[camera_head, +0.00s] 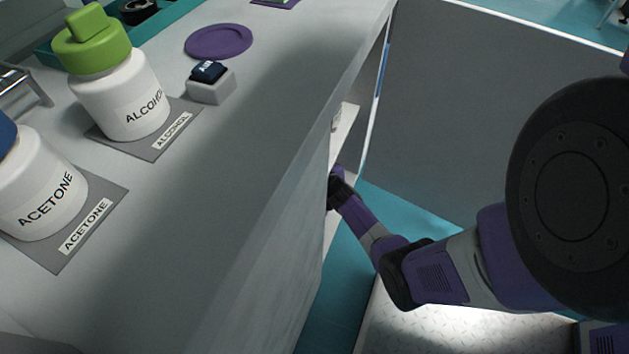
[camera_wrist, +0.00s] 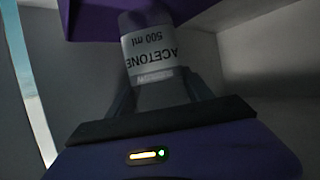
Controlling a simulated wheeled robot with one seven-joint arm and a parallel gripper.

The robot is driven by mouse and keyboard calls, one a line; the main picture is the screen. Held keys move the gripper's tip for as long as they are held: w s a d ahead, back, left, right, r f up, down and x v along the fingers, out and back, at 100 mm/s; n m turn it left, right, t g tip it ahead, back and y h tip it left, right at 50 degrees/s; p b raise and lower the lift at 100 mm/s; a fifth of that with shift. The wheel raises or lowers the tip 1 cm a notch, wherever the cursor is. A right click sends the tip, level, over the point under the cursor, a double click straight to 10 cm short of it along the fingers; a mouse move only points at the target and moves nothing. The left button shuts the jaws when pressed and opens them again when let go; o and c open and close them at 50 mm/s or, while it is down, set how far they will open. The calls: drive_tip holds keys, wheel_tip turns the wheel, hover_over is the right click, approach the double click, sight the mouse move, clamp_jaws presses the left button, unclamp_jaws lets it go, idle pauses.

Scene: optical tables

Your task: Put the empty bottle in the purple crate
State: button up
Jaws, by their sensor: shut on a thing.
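In the wrist view, a bottle (camera_wrist: 150,48) with a white label reading ACETONE 500 ml, upside down in the picture, sits between the dark fingers of my gripper (camera_wrist: 160,92). My gripper is shut on it. Whether the bottle is empty I cannot tell. A purple surface (camera_wrist: 90,22), probably the purple crate, shows behind the bottle at the top of the wrist view. Whether the bottle touches it or is inside it I cannot tell. In the head view, my arm reaches in below the tabletop, and the table side hides my gripper, the bottle and the crate.
Pale walls enclose the dim space around my gripper. On the tabletop (camera_head: 235,150) stand a white ACETONE bottle (camera_head: 40,190), a green-capped ALCOHOL bottle (camera_head: 118,95), a small grey block with a dark top (camera_head: 212,88) and a purple disc (camera_head: 218,41).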

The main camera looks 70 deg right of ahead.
wheel_tip(320, 180, down, 8)
drive_tip(key=b, duration=0.6)
drive_tip(key=shift+r, duration=0.35)
drive_tip(key=o, duration=1.4)
drive_tip(key=shift+c, duration=0.2)
